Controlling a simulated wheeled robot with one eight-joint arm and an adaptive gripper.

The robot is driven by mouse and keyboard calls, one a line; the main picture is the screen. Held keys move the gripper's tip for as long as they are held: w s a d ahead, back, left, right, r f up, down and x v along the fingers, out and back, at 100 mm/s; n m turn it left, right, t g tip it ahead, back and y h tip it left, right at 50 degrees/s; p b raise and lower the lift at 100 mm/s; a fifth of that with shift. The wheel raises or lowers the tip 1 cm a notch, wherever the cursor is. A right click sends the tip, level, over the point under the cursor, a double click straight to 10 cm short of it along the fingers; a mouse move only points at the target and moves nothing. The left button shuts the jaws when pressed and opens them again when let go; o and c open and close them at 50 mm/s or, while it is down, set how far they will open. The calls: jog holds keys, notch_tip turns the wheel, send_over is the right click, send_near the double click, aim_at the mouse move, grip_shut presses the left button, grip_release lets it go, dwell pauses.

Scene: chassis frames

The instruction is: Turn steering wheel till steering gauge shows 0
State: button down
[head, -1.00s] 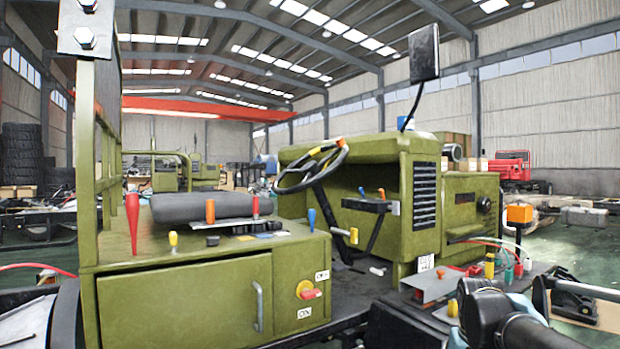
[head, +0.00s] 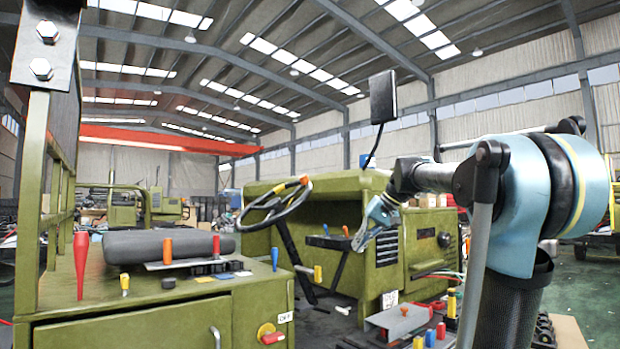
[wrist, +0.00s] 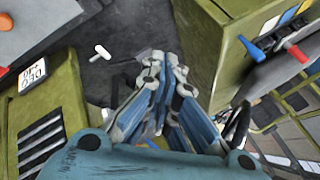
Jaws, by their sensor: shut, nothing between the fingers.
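The black steering wheel (head: 292,206) is in the head view, left of centre, tilted on its column. It has orange and yellow marks on its rim. My gripper (head: 362,240) is to the right of the wheel and apart from it, pointing down in front of the green vehicle body. In the wrist view my gripper (wrist: 163,68) has its blue fingers together with nothing between them. I cannot make out a steering gauge or its reading in either view.
A small dark shelf with levers (head: 330,241) is between the wheel and my gripper. The green cabinet (head: 150,318) with a seat and coloured handles is at lower left. The green body (head: 340,200) with a vent grille is behind my gripper. A mirror (head: 382,97) stands above it.

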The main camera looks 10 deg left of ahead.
jog(key=w+a+r+t+y, duration=0.1)
jog(key=w+a+r+y, duration=0.3)
jog(key=w+r, duration=0.9)
jog(key=w+a+r+y, duration=0.3)
jog(key=w+a+r, duration=0.3)
jog(key=w+r, duration=0.8)
jog(key=shift+n, duration=0.4)
jog(key=a, duration=0.3)
jog(key=a+f, duration=0.1)
jog(key=a, duration=0.5)
jog(key=shift+w+a+f, duration=0.15)
jog(key=shift+w+a, duration=0.05)
jog(key=shift+w, duration=0.1)
jog(key=shift+s+d, duration=0.15)
jog(key=shift+s, duration=0.3)
jog(key=shift+s+d+f, duration=0.15)
jog(key=shift+s+f, duration=0.15)
jog(key=shift+s, duration=0.3)
jog(key=shift+s+d+f, duration=0.1)
jog(key=shift+s+f, duration=0.15)
jog(key=shift+s, duration=0.3)
jog(key=shift+s+d+t, duration=0.15)
jog(key=shift+s+t, duration=0.05)
jog(key=shift+t, duration=0.2)
